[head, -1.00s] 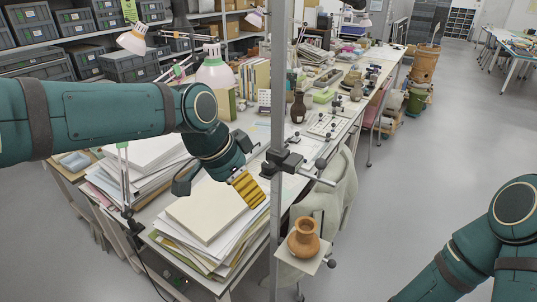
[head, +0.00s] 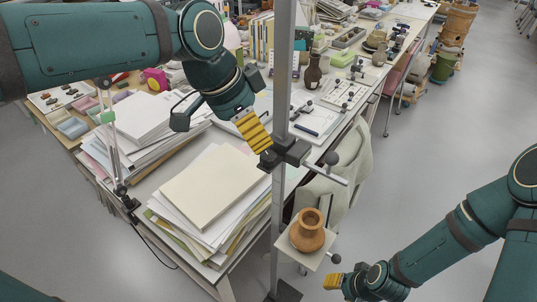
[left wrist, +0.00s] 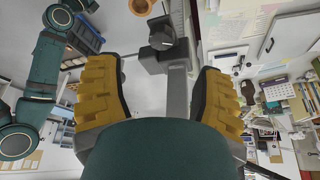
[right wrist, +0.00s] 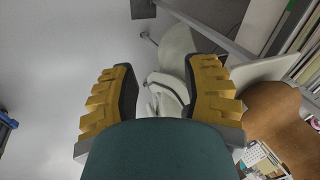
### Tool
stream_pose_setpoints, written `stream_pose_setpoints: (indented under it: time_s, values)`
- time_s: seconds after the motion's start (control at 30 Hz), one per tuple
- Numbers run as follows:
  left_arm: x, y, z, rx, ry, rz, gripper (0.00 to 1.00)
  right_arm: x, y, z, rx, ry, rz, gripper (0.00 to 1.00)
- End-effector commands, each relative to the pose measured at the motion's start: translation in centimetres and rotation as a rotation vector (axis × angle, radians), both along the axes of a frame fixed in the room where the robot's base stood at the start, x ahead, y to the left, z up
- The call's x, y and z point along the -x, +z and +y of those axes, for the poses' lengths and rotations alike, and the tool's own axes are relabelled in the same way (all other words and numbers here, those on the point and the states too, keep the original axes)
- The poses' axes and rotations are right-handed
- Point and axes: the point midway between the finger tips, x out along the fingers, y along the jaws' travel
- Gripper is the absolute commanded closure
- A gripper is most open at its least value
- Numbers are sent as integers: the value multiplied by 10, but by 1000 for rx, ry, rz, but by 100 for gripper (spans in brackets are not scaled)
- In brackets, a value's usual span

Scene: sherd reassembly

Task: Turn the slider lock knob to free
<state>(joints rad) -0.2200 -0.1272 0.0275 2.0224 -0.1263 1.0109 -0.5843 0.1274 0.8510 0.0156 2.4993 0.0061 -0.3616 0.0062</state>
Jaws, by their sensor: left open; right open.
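The slider (head: 292,150) is a dark clamp on the grey upright post (head: 282,80). Its black lock knob (head: 268,160) sticks out on the left; it also shows in the left wrist view (left wrist: 160,40), ahead of the fingers. My left gripper (head: 254,132) is just above and beside the knob, its yellow-padded fingers open and apart in the left wrist view (left wrist: 160,75). They do not visibly touch the knob. My right gripper (head: 333,282) is low, right of the post, open and empty in the right wrist view (right wrist: 162,75).
An orange-brown pot (head: 307,231) stands on a small pale platform (head: 294,252) near my right gripper. It also shows close in the right wrist view (right wrist: 278,115). Paper stacks (head: 215,190) cover the table left of the post. Open floor (head: 430,160) lies at right.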

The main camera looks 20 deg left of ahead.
Motion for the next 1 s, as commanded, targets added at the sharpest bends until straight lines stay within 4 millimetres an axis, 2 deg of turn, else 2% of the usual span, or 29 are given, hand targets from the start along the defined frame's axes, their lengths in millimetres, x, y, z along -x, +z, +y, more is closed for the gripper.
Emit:
stream_pose_setpoints:
  time_s: [0.03,0.2,0.4,0.6,0.9,0.93,1.0]
  values:
    - [-2,-13,-3,-1,-2,5,32,1,-4,0,0,1,1,53]
    - [-11,-43,-13,-1,-2,4,32,2,-10,0,-2,4,6,53]
    - [-19,-70,-21,-1,-1,3,32,4,-15,1,-2,8,10,53]
    - [-22,-81,-25,-1,0,1,32,5,-17,1,-3,10,11,53]
    - [-23,-82,-25,0,0,0,32,5,-17,1,-3,10,12,53]
    - [-23,-82,-25,0,0,0,38,5,-17,1,-3,10,12,53]
    - [-23,-82,-25,0,0,0,62,5,-17,1,-3,10,12,53]
